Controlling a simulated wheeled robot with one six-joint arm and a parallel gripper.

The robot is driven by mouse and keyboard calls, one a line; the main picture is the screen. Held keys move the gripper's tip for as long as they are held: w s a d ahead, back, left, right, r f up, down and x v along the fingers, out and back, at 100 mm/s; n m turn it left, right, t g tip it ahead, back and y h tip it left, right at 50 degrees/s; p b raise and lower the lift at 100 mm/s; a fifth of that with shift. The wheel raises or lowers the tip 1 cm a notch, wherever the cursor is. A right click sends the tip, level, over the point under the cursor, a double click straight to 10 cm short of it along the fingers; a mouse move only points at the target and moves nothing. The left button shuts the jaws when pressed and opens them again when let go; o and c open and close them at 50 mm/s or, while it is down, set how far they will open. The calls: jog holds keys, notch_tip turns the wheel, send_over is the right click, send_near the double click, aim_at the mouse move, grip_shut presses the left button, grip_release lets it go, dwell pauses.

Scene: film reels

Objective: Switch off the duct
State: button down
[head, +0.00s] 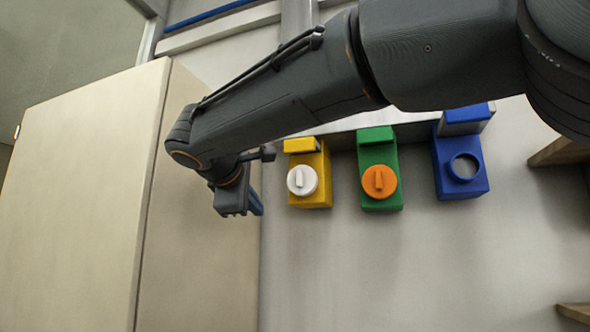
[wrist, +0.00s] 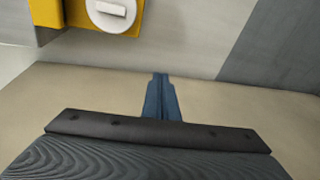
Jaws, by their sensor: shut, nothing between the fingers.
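Three boxes are mounted in a row on the wall, and no label on them can be read, so I cannot tell which one belongs to the duct. The yellow box (head: 317,199) has a round white knob (head: 302,180) with a raised upright grip. The green box (head: 382,155) has an orange knob (head: 379,181), its grip also upright. The blue box (head: 445,159) has a round ring with a grey centre (head: 464,167). My gripper (head: 257,208) is shut and empty, left of the yellow box and apart from it. The wrist view shows its closed blue fingers (wrist: 160,82) below the white knob (wrist: 111,12).
A tall beige cabinet (head: 85,190) stands at the left, close to my gripper. Wooden shelf edges (head: 562,152) stick out at the right. The wall below the boxes (head: 400,270) is clear. My arm crosses above the boxes.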

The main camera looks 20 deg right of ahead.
jog(key=s+r+t+h, duration=0.1)
jog(key=s+r, duration=0.2)
jog(key=r, duration=0.5)
jog(key=s+d+r+m+t+h+b, duration=0.1)
jog(key=s+r, duration=0.3)
jog(key=r, duration=0.4)
jog(key=s+r+m+t+h+b, duration=0.1)
jog(key=s+r+h, duration=0.2)
jog(key=r, duration=0.5)
jog(key=shift+s+d, duration=0.3)
jog(key=shift+w, duration=0.1)
jog(key=p+x, duration=0.5)
jog(key=x, duration=0.9)
jog(key=shift+a, duration=0.1)
jog(key=shift+r+p, duration=0.2)
jog(key=shift+p, duration=0.25)
